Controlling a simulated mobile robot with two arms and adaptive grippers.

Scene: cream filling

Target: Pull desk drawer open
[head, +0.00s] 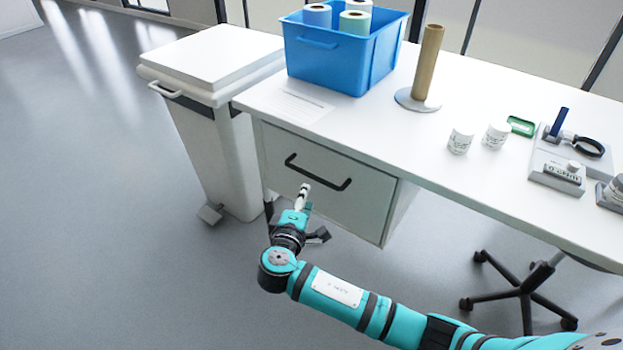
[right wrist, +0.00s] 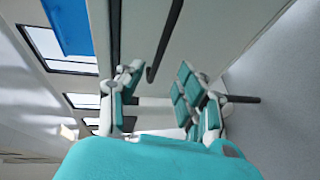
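The desk drawer (head: 370,205) is a light grey front under the left end of the white desk, and it looks closed. Its black bar handle (head: 322,181) runs across the upper part of the front. My right gripper (head: 304,192) is just in front of and below the handle. In the right wrist view, the two teal-and-white fingers (right wrist: 160,88) are apart, and the dark handle (right wrist: 165,40) shows between and beyond them. I see no clear contact with it. My left gripper is in neither view.
On the desk (head: 470,90) stand a blue bin (head: 335,60) with rolls, a paper towel holder (head: 428,65), white jars (head: 460,141) and small devices. A white pedal bin (head: 215,130) stands left of the drawer. A wheeled chair base (head: 522,290) is at lower right. The floor in front is clear.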

